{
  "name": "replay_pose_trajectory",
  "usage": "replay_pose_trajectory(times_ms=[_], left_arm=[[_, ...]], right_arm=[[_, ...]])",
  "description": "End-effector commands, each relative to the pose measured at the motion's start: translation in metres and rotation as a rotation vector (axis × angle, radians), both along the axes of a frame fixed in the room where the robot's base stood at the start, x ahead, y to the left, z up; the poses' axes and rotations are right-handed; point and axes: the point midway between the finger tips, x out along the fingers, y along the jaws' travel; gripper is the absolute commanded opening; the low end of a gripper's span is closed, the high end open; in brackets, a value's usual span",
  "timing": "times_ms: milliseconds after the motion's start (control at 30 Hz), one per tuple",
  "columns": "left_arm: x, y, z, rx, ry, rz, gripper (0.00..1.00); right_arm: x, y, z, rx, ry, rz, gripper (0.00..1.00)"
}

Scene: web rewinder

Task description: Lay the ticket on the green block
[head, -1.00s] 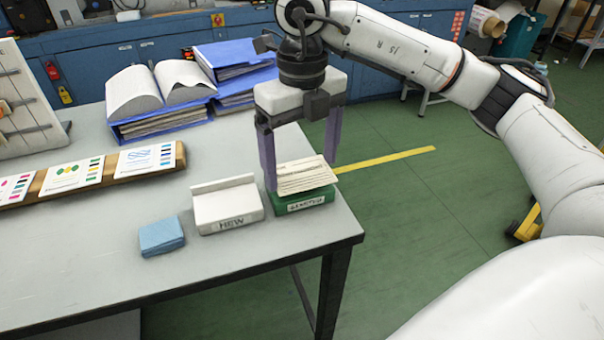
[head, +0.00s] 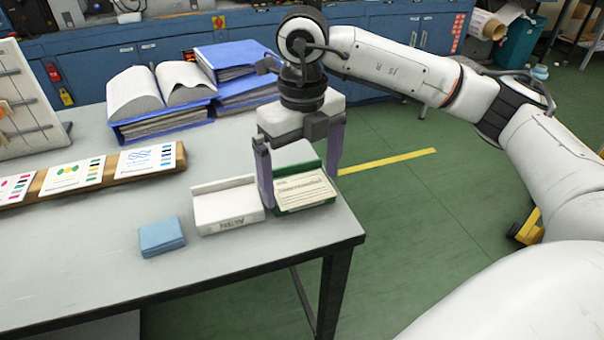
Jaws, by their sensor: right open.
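The cream ticket (head: 305,192), with printed lines, rests at the front of the green block (head: 312,167), near the right corner of the table. Green shows along its edges and behind it. The ticket covers the block's front label, and I cannot tell whether it lies flat or leans on the front face. A pale top surface shows behind it, between the fingers. My right gripper (head: 300,186) is open, its purple fingers on either side of the block and ticket, the left finger close to the ticket's left edge. My left gripper is not in view.
A white block marked NEW (head: 226,207) stands just left of the green block. A blue pad (head: 162,236) lies farther left. Blue binders (head: 238,72) and an open book (head: 160,87) sit behind. The table's right edge is close to the block.

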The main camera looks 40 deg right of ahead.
Motion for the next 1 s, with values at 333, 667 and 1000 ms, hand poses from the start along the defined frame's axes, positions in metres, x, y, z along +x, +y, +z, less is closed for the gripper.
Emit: replay_pose_trajectory(times_ms=[333, 667, 1000], left_arm=[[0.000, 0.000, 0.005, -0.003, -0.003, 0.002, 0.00], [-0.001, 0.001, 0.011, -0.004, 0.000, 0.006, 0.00], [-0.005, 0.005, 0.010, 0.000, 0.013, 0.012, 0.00]], right_arm=[[0.000, -0.002, 0.026, -0.004, 0.002, -0.005, 1.00], [0.001, -0.001, 0.099, -0.003, 0.000, -0.003, 1.00], [0.000, -0.001, 0.124, -0.003, 0.004, -0.003, 1.00]])
